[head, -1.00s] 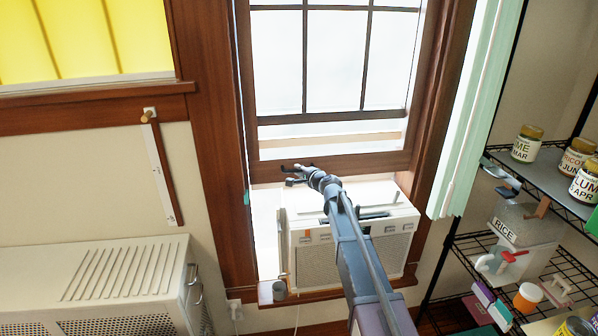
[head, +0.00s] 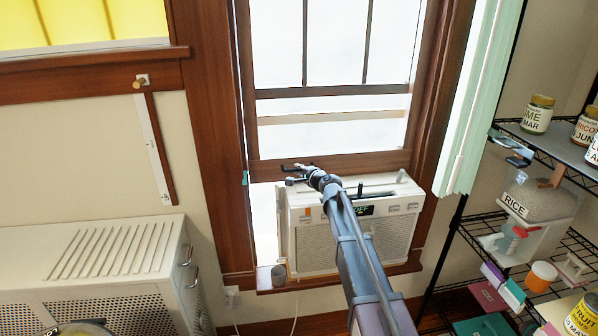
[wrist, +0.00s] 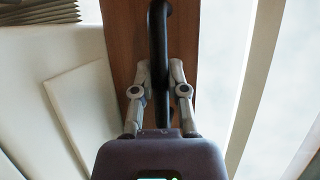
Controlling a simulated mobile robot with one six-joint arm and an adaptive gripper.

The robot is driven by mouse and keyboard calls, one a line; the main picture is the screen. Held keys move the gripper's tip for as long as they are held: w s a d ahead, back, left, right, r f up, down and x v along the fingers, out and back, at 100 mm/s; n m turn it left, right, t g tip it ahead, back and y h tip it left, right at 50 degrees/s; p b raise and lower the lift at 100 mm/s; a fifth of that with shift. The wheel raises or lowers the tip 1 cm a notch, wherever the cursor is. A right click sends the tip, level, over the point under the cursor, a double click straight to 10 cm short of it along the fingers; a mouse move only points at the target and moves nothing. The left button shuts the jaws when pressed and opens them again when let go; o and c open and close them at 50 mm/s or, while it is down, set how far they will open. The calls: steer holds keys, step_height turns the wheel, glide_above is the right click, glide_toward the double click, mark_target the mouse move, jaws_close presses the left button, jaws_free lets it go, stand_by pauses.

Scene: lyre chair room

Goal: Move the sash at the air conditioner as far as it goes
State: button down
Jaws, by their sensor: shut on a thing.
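The window sash (head: 360,162) has a brown wooden bottom rail and hangs low behind the white air conditioner (head: 315,250), which stands on the sill. In the head view the rail's lower edge is close to the unit's top; I cannot tell whether they touch. A black bar handle (wrist: 158,45) is fixed to the sash rail (wrist: 125,45) in the wrist view. My gripper (head: 298,176) is at the rail's left part in the head view. In the wrist view my gripper (wrist: 160,72) is shut on the handle, with one finger on each side.
A wire shelf (head: 470,232) with jars and boxes stands at the right, beside a pale green curtain (head: 480,100). A white slatted cabinet (head: 90,260) is at the lower left. A small grey cup (head: 279,272) sits on the sill.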

steer(key=shift+s+f, duration=0.2)
steer(key=shift+s, duration=0.05)
steer(key=c, duration=0.9)
jaws_free()
steer(key=shift+o, duration=1.3)
steer(key=shift+w+f, duration=0.15)
steer(key=shift+w+r, duration=0.1)
steer(key=shift+r, duration=0.15)
